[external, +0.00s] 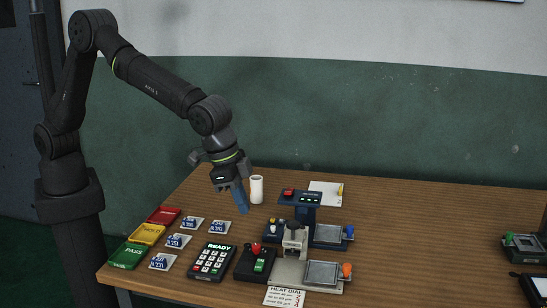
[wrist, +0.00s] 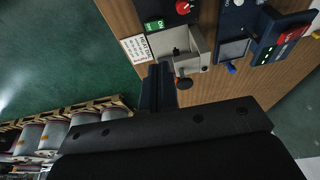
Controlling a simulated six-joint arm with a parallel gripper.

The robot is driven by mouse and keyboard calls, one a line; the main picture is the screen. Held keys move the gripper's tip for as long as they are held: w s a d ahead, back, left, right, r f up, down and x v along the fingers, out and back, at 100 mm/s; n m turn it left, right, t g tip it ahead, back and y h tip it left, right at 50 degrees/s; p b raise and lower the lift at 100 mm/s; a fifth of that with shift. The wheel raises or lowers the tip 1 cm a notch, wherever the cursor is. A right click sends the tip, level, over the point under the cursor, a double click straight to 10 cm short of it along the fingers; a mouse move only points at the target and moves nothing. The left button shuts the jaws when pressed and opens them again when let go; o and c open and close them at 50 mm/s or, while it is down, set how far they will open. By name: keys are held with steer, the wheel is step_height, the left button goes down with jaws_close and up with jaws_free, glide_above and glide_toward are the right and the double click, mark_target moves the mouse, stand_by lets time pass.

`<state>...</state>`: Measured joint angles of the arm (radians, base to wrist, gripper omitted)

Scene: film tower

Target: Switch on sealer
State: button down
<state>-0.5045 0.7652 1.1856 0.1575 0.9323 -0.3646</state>
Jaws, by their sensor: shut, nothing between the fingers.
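The grey machine with a HEAT DIAL card, which looks like the sealer, stands at the table's front; its metal plate (external: 321,273) has an orange knob beside it. Its black control box (external: 248,265) carries a red dial (external: 256,248) and a green switch (external: 260,265). The wrist view shows the red dial (wrist: 183,7) and green ON switch (wrist: 154,25) at the top. My gripper (external: 243,209) is shut and empty, pointing down above the table, behind and left of the control box. Its blue fingers also show in the wrist view (wrist: 158,85). The switch's position is unclear.
A blue machine (external: 300,198) with a red button stands behind the grey one. A white cylinder (external: 257,189) is close to my gripper. A keypad reading READY (external: 212,261), several blue-labelled packets (external: 178,240) and red, yellow and green trays (external: 128,255) lie left.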

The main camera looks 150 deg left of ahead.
glide_toward(261, 255)
steer(key=x, duration=0.5)
steer(key=shift+w+a, duration=0.1)
steer(key=shift+w, duration=0.25)
steer(key=shift+a+f, duration=0.1)
steer(key=shift+f, duration=0.6)
steer(key=shift+s+f, duration=0.1)
